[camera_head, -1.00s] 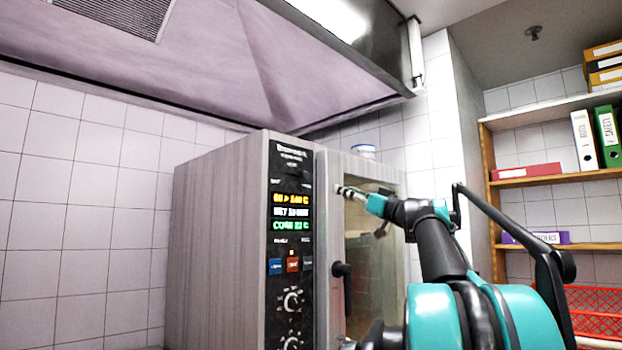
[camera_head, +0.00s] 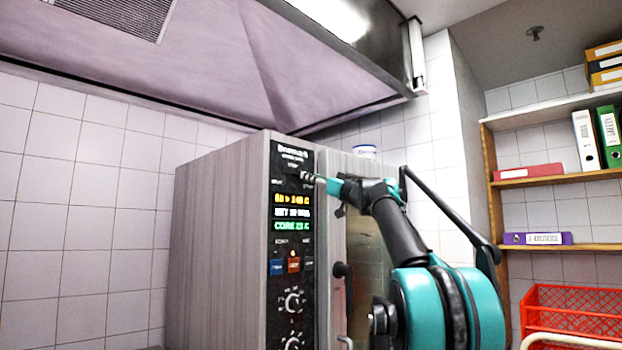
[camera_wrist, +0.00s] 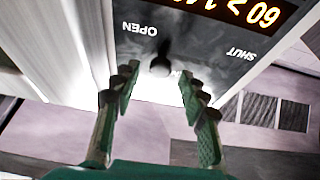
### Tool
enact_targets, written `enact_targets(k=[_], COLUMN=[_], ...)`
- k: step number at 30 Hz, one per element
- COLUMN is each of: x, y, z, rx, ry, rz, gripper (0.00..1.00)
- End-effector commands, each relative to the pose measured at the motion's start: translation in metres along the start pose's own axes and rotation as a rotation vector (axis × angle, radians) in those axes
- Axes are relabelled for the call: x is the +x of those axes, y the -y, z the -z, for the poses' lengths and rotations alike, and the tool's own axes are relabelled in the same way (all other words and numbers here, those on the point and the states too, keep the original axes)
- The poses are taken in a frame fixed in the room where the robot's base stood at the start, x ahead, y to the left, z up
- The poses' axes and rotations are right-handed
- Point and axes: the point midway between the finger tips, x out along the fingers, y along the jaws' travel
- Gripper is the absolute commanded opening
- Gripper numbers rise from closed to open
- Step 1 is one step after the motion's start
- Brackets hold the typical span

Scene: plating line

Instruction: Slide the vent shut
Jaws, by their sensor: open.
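The vent slider's dark round knob (camera_wrist: 160,65) is on the black control panel (camera_wrist: 205,55) in the wrist view, where the lettering is upside down. It sits close to the word OPEN and well away from SHUT. My gripper (camera_wrist: 158,82) is open, with one finger on each side of the knob in the picture. I cannot tell whether either finger touches it.
The oven (camera_head: 220,240) has lit displays (camera_head: 292,212), buttons and dials below the gripper. Its door handle (camera_head: 341,270) sticks out to the right. A hood (camera_head: 240,60) hangs above. Shelves with binders (camera_head: 585,140) and a red crate (camera_head: 572,310) stand at the right.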

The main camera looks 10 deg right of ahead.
Motion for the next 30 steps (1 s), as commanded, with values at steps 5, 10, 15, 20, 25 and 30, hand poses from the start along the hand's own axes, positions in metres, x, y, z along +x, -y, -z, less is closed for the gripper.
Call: enact_targets(k=[5,10,15,20,25,30], x=[0.013,0.016,0.016,0.016,0.015,0.015], y=[0.000,0.000,0.000,0.000,0.000,0.000], z=[0.000,0.000,0.000,0.000,0.000,0.000], rx=[0.001,0.000,0.000,0.000,0.000,0.000], ry=[-0.001,0.000,0.000,0.000,0.000,0.000], rz=[0.000,0.000,0.000,0.000,0.000,0.000], gripper=[0.43,0.43,0.42,0.22,0.01,0.00])
